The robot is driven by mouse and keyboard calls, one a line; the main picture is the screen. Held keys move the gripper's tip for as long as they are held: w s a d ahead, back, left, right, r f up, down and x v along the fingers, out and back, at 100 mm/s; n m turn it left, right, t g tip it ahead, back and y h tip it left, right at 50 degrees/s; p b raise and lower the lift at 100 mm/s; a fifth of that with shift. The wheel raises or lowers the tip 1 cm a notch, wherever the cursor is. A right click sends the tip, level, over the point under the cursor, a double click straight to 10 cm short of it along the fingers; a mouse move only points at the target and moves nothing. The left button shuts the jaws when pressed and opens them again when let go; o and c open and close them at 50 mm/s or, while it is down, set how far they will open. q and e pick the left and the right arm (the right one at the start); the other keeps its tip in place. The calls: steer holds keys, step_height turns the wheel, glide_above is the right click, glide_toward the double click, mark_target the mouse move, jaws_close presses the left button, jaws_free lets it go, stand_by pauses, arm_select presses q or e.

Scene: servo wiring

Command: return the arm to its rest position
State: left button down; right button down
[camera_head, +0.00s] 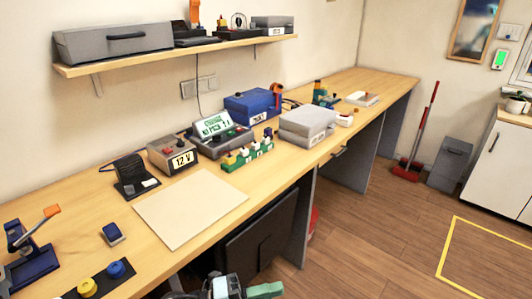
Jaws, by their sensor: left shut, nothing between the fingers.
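My left gripper (264,290) shows at the bottom edge of the head view, in front of the workbench (290,165) and below its top. Only a part of it is in the picture, with a green piece pointing right and a grey and white body beside it. It is shut and holds nothing. It is apart from everything on the bench. The rest of my left arm is mostly cut off by the lower edge. My right gripper is not in view.
On the bench are a beige mat (190,207), a 12 V box (173,154), a display unit (220,134), a green connector block (247,154), a grey case (307,123) and a blue case (252,106). A shelf (190,52) hangs above.

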arm_select(q)
steer(key=s+a+f+n+t+y, duration=0.5)
steer(key=a+f+n+t+y, duration=0.65)
steer(key=n, duration=1.05)
steer(key=s+a+f+n+g+y, duration=0.2)
steer(key=s+f, duration=0.4)
steer(key=s, duration=0.3)
steer(key=s+a+f+n+g+y, duration=0.3)
steer(key=s+a+f+n, duration=0.3)
steer(key=s, duration=0.3)
steer(key=shift+a+f+n+g+y, duration=0.15)
steer(key=shift+a+n+g+y, duration=0.2)
steer(key=shift+a+g, duration=0.45)
